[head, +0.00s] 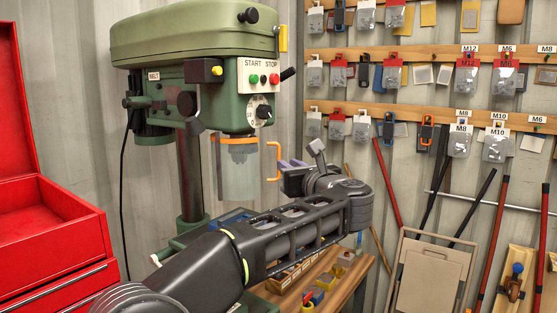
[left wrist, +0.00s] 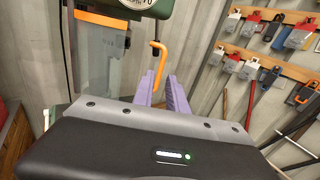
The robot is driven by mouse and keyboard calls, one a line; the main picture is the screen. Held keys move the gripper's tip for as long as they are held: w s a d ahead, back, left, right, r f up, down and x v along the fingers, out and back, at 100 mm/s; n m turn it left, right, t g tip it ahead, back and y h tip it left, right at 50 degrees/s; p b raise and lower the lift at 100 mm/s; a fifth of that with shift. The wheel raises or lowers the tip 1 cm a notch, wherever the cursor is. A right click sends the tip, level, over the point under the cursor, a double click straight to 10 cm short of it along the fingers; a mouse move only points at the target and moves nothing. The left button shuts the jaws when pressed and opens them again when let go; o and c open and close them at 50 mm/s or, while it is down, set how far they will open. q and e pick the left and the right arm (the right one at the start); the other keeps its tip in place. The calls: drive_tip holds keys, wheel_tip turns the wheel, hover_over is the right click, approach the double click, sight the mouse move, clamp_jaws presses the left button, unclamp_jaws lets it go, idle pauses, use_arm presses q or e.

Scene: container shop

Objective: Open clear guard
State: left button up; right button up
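The green drill press (head: 195,60) carries a clear guard (head: 238,172), which hangs upright below its head. An orange handle (head: 278,160) sticks out from the guard's right side. The guard (left wrist: 98,75) and the handle (left wrist: 158,62) also show in the left wrist view. My left gripper (head: 302,158) is just right of the handle in the head view. Its purple fingers (left wrist: 166,90) look apart and point toward the handle. I see no clear grip on the handle; whether a finger touches it I cannot tell. My right gripper is not in view.
A red tool chest (head: 55,230) stands at the left. A wooden bench (head: 345,285) with small boxes lies below my left arm. Hooks with hanging packs and tools (head: 465,75) line the wall at right. A folded beige panel (head: 430,270) leans there.

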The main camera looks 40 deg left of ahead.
use_arm(q)
drive_tip(key=p+x, duration=0.3)
drive_tip(key=x, duration=0.4)
drive_tip(key=shift+w+a, duration=0.15)
drive_tip(key=shift+a, duration=0.1)
clamp_jaws()
idle(1.2)
